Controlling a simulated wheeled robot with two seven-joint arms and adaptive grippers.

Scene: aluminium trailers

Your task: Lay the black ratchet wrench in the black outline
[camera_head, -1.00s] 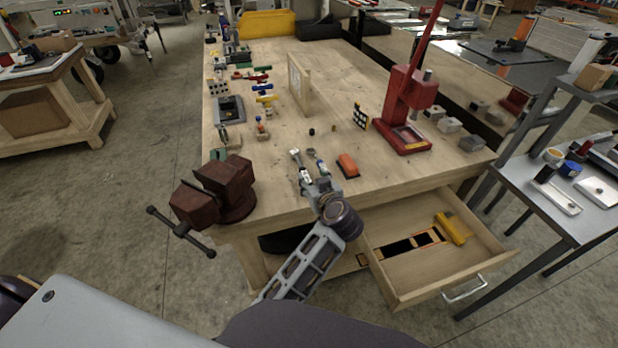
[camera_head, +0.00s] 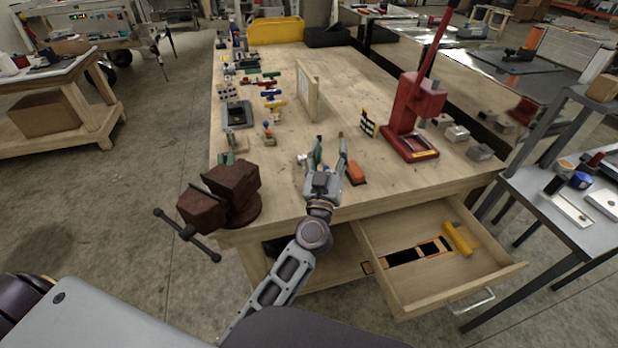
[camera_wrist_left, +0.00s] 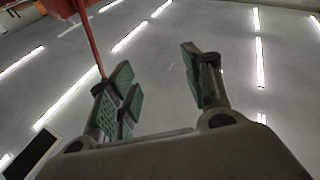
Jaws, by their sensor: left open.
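My left gripper (camera_head: 331,148) is over the near part of the wooden bench, between the vise and the orange block, with its fingers apart and pointing away from me. The left wrist view shows its green-padded fingers (camera_wrist_left: 160,85) apart with nothing between them. A long black area (camera_head: 402,255) lies on the floor of the open drawer, with orange-edged marks at its right end; I cannot tell which mark is the black outline. I cannot make out the black ratchet wrench in either view. My right gripper is not in view.
The open drawer (camera_head: 480,293) also holds a yellow object (camera_head: 458,239). A brown vise (camera_head: 229,192) stands at the bench's near left corner. An orange block (camera_head: 356,172) lies right of the gripper. A red press (camera_head: 409,125) stands further right. The bench middle is mostly clear.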

